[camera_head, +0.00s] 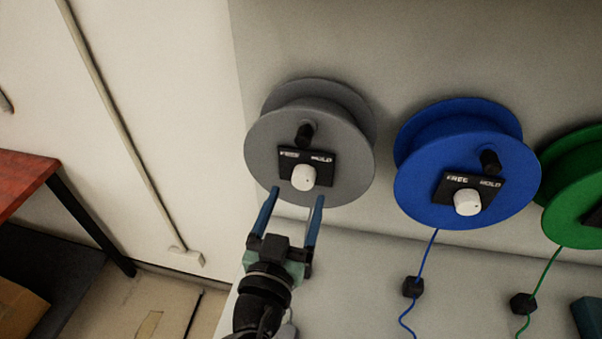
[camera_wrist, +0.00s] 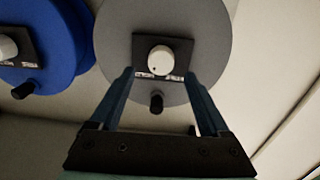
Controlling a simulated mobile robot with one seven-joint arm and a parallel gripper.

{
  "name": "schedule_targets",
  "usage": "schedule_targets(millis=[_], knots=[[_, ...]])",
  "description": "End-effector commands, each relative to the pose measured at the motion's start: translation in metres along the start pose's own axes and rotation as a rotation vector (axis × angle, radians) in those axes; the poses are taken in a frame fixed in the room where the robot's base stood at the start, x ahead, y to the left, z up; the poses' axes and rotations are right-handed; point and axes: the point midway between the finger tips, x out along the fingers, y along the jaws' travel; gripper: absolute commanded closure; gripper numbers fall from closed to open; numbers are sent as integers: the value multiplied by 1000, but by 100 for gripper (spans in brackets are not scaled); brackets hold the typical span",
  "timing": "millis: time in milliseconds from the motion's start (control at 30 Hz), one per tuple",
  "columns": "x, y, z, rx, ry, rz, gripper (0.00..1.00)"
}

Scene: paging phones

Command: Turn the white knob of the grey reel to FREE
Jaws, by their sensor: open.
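The grey reel (camera_head: 268,158) is mounted on the wall panel, left of the blue reel. Its white knob (camera_head: 303,177) sits on a black plate (camera_head: 291,157) marked FREE on the left and HOLD on the right. A black crank handle (camera_head: 305,134) stands above the plate. My gripper (camera_head: 296,194) is open, its two blue fingers pointing at the knob from below and in front. The wrist view shows the knob (camera_wrist: 160,60) beyond and between the fingertips (camera_wrist: 160,75), apart from them. A small dark mark shows on the knob's face; its exact setting is hard to tell.
A blue reel (camera_head: 415,185) with its own white knob (camera_head: 467,202) and a green reel (camera_head: 570,215) stand to the right. Blue and green cords hang from them with black blocks (camera_head: 413,287). A red-topped table (camera_head: 22,178) is at far left.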

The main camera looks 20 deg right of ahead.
Motion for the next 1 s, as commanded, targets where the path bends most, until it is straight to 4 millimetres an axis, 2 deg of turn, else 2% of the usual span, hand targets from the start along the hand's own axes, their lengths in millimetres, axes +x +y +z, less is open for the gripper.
schedule_targets(millis=[100,300,667,767,1000], knots=[[21,0,-4,0,1,1,20],[41,0,-1,0,0,1,20],[46,0,0,0,0,-1,20],[46,0,0,0,1,-1,34],[46,0,0,0,0,-1,78]])
